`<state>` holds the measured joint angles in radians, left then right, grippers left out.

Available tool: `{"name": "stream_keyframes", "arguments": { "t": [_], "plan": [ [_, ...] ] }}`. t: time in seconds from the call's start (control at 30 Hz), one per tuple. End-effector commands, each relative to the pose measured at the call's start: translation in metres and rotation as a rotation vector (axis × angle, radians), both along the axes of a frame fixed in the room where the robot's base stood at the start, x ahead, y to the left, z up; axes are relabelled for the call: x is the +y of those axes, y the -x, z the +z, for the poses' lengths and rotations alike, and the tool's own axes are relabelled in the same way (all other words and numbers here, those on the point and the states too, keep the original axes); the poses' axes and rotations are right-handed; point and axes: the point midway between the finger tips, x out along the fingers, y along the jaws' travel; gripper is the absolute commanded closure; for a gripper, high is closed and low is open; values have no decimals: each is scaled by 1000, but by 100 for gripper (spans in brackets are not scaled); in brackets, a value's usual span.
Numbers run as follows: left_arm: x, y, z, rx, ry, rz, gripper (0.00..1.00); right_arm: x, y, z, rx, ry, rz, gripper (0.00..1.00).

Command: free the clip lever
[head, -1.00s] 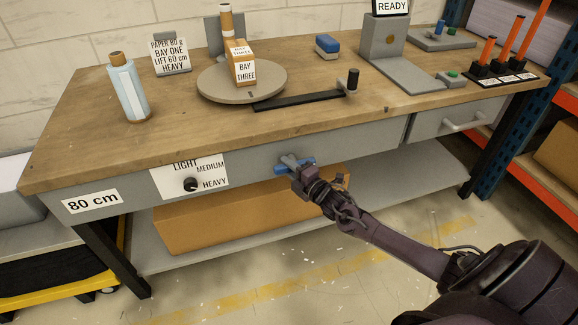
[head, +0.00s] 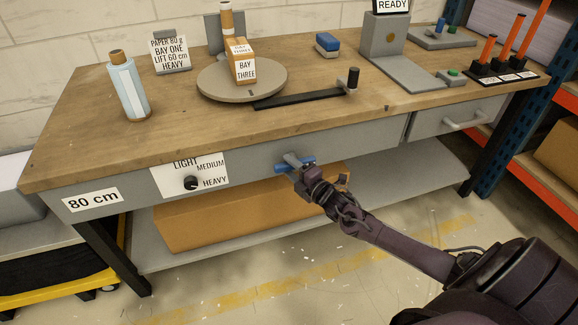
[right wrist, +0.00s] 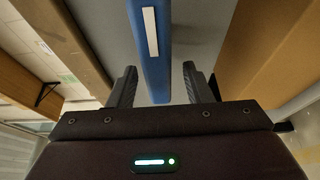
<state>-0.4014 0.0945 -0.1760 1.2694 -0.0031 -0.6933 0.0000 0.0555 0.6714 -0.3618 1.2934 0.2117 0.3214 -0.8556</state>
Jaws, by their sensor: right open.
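The clip lever, a blue bar (head: 281,168), sits at the front face of the workbench, right of the dial plate. In the right wrist view the blue bar (right wrist: 150,50) with a white stripe reaches down between the two dark fingers, with a gap on each side. My right gripper (head: 297,163) is at the lever and partly covers it in the head view. The right gripper (right wrist: 159,78) is open and not closed on the bar. My left gripper is not in view.
The bench's front holds a dial (head: 191,183) and a drawer handle (head: 463,121). A brown box (head: 210,222) lies on the shelf below. On top stand a bottle (head: 129,90), a turntable (head: 215,88) and a black crank arm (head: 300,99). The floor in front is open.

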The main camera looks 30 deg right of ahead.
Motion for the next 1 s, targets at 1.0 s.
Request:
{"name": "stream_keyframes", "arguments": {
  "t": [1.0],
  "plan": [
    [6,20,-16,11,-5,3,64,-11,65,0,2,1,0,55]
  ]
}}
